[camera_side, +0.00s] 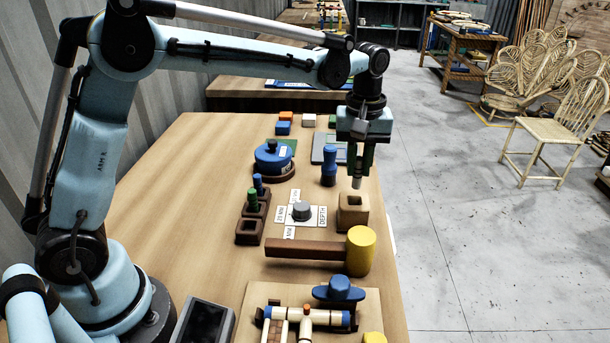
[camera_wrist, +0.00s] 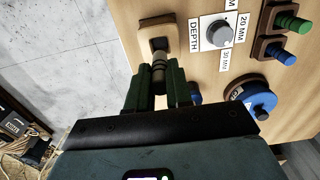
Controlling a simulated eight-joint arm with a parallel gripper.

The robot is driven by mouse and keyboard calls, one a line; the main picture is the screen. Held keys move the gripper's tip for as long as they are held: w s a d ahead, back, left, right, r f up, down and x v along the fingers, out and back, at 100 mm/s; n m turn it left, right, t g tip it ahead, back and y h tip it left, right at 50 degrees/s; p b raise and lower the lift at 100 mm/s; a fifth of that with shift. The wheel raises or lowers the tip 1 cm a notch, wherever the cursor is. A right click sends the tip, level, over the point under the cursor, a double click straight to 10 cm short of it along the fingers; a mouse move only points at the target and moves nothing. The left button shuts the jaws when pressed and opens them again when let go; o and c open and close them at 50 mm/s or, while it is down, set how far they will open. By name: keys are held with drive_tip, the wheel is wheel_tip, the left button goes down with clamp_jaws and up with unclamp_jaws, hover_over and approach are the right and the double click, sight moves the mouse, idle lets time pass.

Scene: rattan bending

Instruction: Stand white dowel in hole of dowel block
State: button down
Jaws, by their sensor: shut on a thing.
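My gripper (camera_side: 359,160) is shut on the white dowel (camera_side: 357,183), which looks pale grey and hangs upright below the fingers. In the wrist view the dowel (camera_wrist: 159,70) shows between the dark green fingers of my gripper (camera_wrist: 157,88). The tan dowel block (camera_side: 353,222) stands on the table just below, with a dark square hole in its top. The dowel's lower end is above the block in the side view, apart from it. In the wrist view the block (camera_wrist: 146,36) lies just beyond the dowel's end, which partly covers the hole.
A grey dial (camera_side: 302,210) on a labelled plate sits left of the block. Brown holders (camera_side: 249,232) carry a green and a blue dowel; the front one is empty. A blue peg (camera_side: 328,168) stands behind, a yellow-headed mallet (camera_side: 359,252) lies in front. The table edge is close right.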

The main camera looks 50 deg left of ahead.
sight(356, 187)
drive_tip(key=shift+f, duration=2.4)
drive_tip(key=shift+f, duration=0.3)
drive_tip(key=c, duration=0.9)
unclamp_jaws()
drive_tip(key=shift+c, duration=0.2)
drive_tip(key=shift+r, duration=0.1)
drive_tip(key=shift+r, duration=4.4)
drive_tip(key=shift+s, duration=0.1)
